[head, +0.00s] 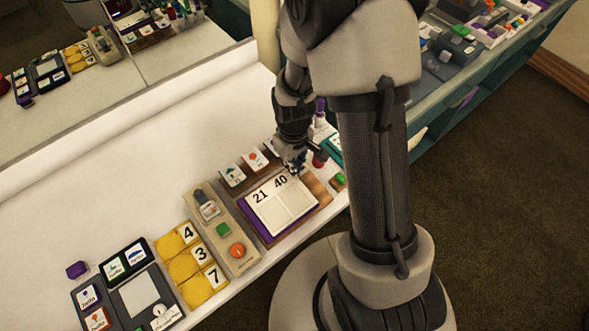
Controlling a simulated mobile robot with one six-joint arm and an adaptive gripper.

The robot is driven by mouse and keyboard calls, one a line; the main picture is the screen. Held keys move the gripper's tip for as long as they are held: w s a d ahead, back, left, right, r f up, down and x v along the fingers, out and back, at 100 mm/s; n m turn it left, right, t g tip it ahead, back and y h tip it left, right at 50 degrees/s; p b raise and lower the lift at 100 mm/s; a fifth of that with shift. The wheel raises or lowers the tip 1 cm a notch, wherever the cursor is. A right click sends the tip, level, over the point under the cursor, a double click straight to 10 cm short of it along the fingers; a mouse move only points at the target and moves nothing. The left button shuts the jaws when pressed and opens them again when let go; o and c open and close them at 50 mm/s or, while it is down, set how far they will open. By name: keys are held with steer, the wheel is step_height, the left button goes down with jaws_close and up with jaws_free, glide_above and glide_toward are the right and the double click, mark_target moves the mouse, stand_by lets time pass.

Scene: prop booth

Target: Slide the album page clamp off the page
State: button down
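The album (268,232), a purple-edged book with white pages, lies open near the table's front edge. Its page (283,208) shows the numbers 21 and 40 along the top. My gripper (294,167) points down at the page's far right corner, by the 40. A small dark bluish part shows at its fingertips; I cannot tell whether it is the page clamp or part of the fingers. The clamp is not clearly visible elsewhere. Whether the fingers are open or shut is too small to tell.
White picture cards (232,175) stand behind the album. A beige panel (245,262) with green and orange buttons is at its left, then yellow number tiles (184,268). A red object (320,159) and a green block (339,180) are close at the right. The back-left table is clear.

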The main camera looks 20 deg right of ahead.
mark_target(304, 166)
steer(key=c, duration=2.4)
jaws_free()
steer(key=shift+d+f, duration=0.3)
steer(key=shift+d, duration=0.25)
steer(key=shift+d+f, duration=0.25)
steer(key=shift+d, duration=0.3)
steer(key=c, duration=2)
jaws_free()
steer(key=shift+d, duration=0.35)
steer(key=o, duration=0.5)
steer(key=shift+w+d+f, duration=0.1)
steer(key=shift+w+d, duration=0.1)
steer(key=shift+w, duration=0.1)
steer(key=shift+o, duration=0.3)
steer(key=shift+c, duration=0.4)
steer(key=shift+a+r+p, duration=0.1)
steer(key=shift+r+p, duration=0.5)
steer(key=shift+r, duration=0.1)
steer(key=c, duration=0.3)
steer(key=shift+r, duration=0.25)
jaws_close()
steer(key=shift+w+r+p, duration=0.25)
steer(key=shift+r+p, duration=0.3)
steer(key=shift+p, duration=0.1)
steer(key=shift+s+a+r+p, duration=0.1)
steer(key=shift+a+r+p, duration=0.05)
steer(key=shift+r+p, duration=1.4)
